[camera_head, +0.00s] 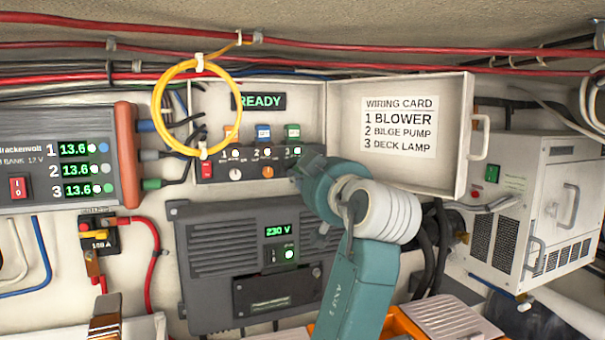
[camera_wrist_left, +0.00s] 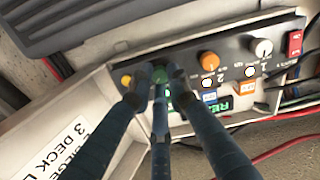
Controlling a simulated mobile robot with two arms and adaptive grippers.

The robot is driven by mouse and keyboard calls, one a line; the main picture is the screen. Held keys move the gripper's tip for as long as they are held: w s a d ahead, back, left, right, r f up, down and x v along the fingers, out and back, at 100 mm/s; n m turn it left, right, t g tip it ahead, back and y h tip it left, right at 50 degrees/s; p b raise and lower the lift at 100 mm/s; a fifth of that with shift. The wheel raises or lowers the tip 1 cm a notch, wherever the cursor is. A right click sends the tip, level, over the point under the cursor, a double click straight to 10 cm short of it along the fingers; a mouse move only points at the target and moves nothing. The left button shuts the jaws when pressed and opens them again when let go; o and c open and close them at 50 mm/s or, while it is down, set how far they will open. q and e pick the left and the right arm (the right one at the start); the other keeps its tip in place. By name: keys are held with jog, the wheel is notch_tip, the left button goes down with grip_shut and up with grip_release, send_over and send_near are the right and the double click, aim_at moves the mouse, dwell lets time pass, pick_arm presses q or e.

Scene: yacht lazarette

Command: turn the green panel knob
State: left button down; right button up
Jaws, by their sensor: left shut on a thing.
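The small dark control panel (camera_head: 222,166) is in the open white box in the head view. It carries a white knob (camera_head: 235,174) under 1 and an orange knob (camera_head: 267,172) under 2. My left gripper (camera_wrist_left: 160,92) is shut on the green knob (camera_wrist_left: 160,74) in the wrist view, its fingers around it. In the head view my left arm and wrist hide that knob and the fingertips. The wrist view shows the panel turned over, with a yellow knob (camera_wrist_left: 126,80) beside the fingers. My right gripper is in neither view.
The open box door (camera_head: 400,160) with the wiring card stands right of my wrist. A yellow cable loop (camera_head: 158,108) hangs left of the panel. A grey 230 V unit (camera_head: 215,250) is below, and a white vented unit (camera_head: 540,205) is at the right.

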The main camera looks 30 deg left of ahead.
pick_arm(q)
jog(key=shift+f, duration=0.3)
jog(key=c, duration=1.8)
grip_release()
jog(key=shift+o, duration=0.7)
jog(key=shift+r, duration=0.15)
jog(key=shift+d, duration=0.15)
jog(key=v, duration=0.7)
jog(key=shift+d, duration=0.1)
jog(key=shift+s, duration=0.1)
